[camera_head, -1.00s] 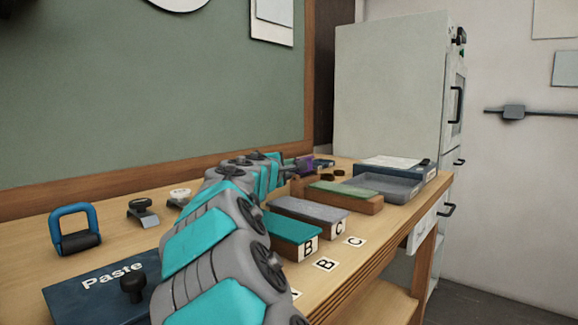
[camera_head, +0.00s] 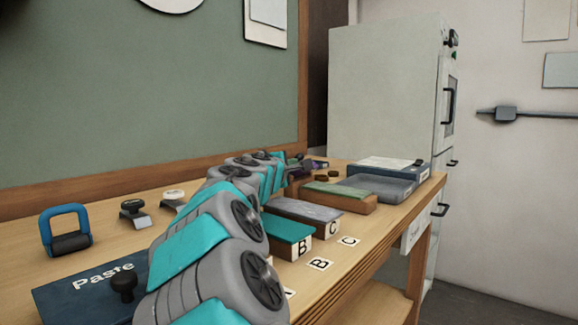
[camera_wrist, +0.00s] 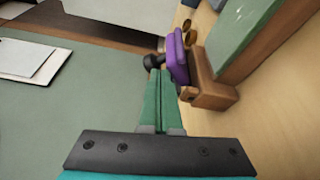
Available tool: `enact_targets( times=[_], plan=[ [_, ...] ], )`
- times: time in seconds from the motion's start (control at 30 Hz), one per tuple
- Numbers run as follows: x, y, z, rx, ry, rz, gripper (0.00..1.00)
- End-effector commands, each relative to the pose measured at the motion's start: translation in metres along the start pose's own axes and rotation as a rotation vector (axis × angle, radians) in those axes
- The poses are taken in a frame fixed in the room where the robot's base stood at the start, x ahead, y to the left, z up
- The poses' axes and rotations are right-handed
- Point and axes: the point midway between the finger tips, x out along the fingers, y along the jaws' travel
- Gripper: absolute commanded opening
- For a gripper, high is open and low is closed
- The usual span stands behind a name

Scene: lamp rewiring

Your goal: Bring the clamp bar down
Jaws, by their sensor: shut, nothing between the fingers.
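In the wrist view a purple bar (camera_wrist: 177,58) with a dark round knob (camera_wrist: 155,62) stands at the end of a brown wooden block. I take the purple bar to be the clamp bar; its tilt is hard to tell. My gripper (camera_wrist: 158,72) is shut and empty, its green fingertips right by the knob and the bar's near side. I cannot tell whether they touch. In the head view a small bit of purple (camera_head: 319,164) shows beyond my arm. My arm hides most of the clamp and the gripper there.
A green-topped wooden block (camera_head: 338,195) and a grey tray (camera_head: 378,187) lie to the right of my arm. Blocks marked B (camera_head: 288,234) and C (camera_head: 303,214) are close by. A blue-handled item (camera_head: 66,230) and the Paste box (camera_head: 85,290) are at left.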

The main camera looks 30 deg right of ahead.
Motion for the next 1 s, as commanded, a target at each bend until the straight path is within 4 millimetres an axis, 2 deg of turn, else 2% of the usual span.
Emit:
enact_targets(
  times=[0.5,1.0],
  plan=[
    [-0.003,-0.01,0.012,-0.002,-0.002,-0.003,0.0],
    [-0.003,-0.011,0.013,-0.001,-0.002,-0.003,0.0]
  ],
)
